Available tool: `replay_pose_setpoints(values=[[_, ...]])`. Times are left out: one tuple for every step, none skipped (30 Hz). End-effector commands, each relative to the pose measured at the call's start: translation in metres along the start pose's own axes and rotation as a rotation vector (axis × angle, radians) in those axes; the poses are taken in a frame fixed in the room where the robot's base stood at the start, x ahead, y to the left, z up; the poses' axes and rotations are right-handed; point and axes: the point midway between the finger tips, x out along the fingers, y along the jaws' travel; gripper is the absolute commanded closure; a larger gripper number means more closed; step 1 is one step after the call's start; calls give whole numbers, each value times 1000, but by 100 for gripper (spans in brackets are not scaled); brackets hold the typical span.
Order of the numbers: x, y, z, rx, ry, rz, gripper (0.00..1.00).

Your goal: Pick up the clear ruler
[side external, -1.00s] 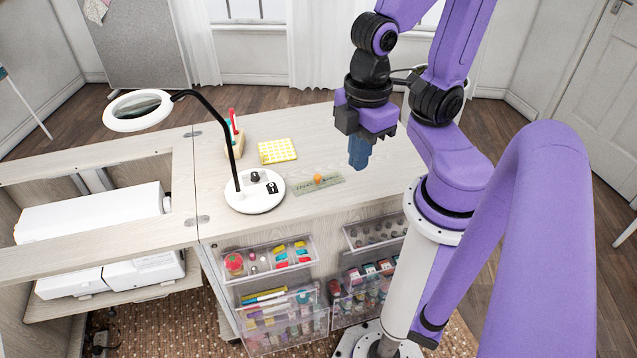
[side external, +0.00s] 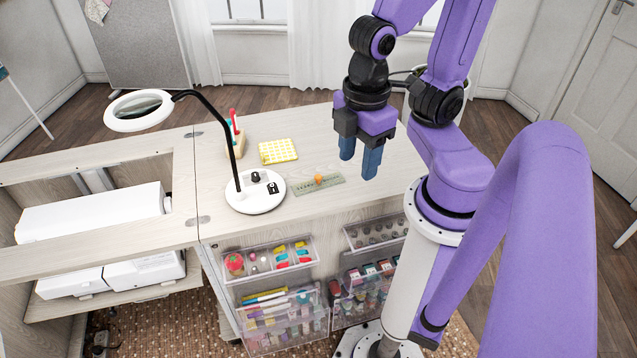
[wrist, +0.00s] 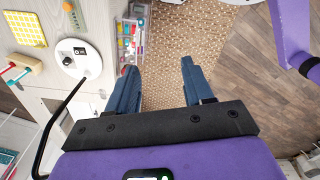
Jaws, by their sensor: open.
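The clear ruler (side external: 333,183) lies flat on the cabinet top, near its front edge and just right of the lamp base. It looks greenish and has a small orange knob (side external: 318,179) on top. In the wrist view my gripper (wrist: 158,67) is over the drawers and rug.
A magnifier lamp with a white base (side external: 257,192) and black bent arm stands left of the ruler. A yellow checked cloth (side external: 278,151) lies behind it. A wooden holder (side external: 233,141) with red-handled tools stands farther back. Clear drawers (side external: 270,258) hang open below the front edge.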

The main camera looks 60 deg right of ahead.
Motion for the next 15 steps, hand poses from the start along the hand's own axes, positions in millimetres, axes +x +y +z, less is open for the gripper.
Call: replay_pose_setpoints(values=[[4, 2, -2, -9, -24, 10, 49], [8, 3, -3, -18, -43, 19, 49], [13, 6, -5, -30, -72, 33, 49], [17, 8, -6, -42, -97, 46, 49], [22, 10, -8, -53, -124, 59, 49], [29, 13, -10, -72, -162, 79, 49], [34, 16, -11, -87, -191, 94, 49], [40, 18, -13, -102, -220, 110, 49], [46, 21, -15, -123, -258, 131, 49], [52, 24, -16, -137, -285, 146, 49], [57, 26, -17, -154, -312, 161, 49], [63, 29, -19, -178, -348, 182, 49], [68, 31, -20, -193, -375, 196, 49], [73, 33, -21, -211, -402, 211, 49], [80, 36, -22, -236, -436, 231, 49]])
